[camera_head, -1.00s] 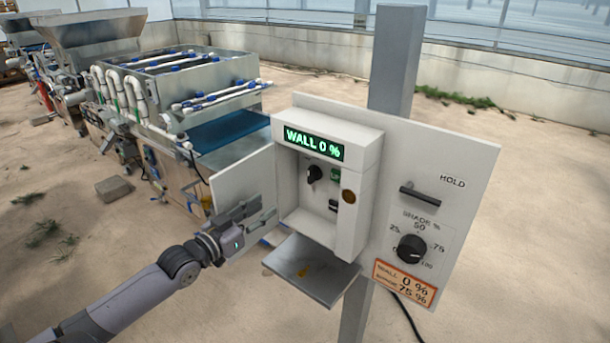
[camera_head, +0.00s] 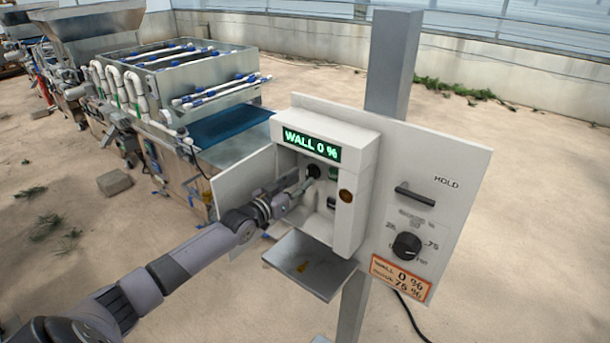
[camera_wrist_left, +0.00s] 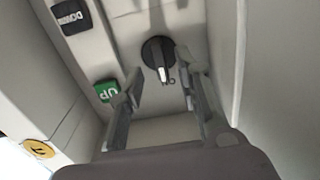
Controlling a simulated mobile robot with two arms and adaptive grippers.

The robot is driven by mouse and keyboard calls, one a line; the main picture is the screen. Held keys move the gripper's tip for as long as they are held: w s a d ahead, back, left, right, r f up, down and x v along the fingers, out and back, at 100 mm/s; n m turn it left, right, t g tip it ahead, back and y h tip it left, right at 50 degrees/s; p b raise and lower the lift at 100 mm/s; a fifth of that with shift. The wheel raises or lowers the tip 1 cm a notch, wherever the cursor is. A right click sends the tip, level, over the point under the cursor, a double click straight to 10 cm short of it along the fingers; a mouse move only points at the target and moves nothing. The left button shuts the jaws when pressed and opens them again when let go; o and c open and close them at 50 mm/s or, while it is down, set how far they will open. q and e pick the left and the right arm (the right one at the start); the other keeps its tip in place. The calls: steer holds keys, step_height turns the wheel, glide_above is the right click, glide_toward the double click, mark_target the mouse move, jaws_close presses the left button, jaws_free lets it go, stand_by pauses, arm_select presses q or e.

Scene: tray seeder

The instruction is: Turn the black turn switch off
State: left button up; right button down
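The black turn switch (camera_head: 314,170) is on the back wall inside the open white control box (camera_head: 352,215), below the green "WALL 0 %" display (camera_head: 312,144). In the left wrist view the switch (camera_wrist_left: 157,52) is a round black knob with a white pointer line and a "0" mark beside the pointer. My left gripper (camera_head: 303,185) reaches into the box. In the left wrist view its two fingers (camera_wrist_left: 160,84) are apart, one on each side of the lower part of the knob; contact is not clear. My right gripper is out of view.
A green UP button (camera_wrist_left: 106,91) and a dark DOWN button (camera_wrist_left: 70,16) sit beside the switch. The open box door (camera_head: 240,185) is left of my arm, a grey shelf (camera_head: 308,278) below. A black shade dial (camera_head: 407,246) and handle (camera_head: 415,196) are on the panel.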

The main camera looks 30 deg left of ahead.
mark_target(311, 173)
arm_select(q)
steer(key=shift+w+d, duration=0.1)
steer(key=shift+w, duration=1.3)
steer(key=shift+c, duration=0.2)
jaws_close()
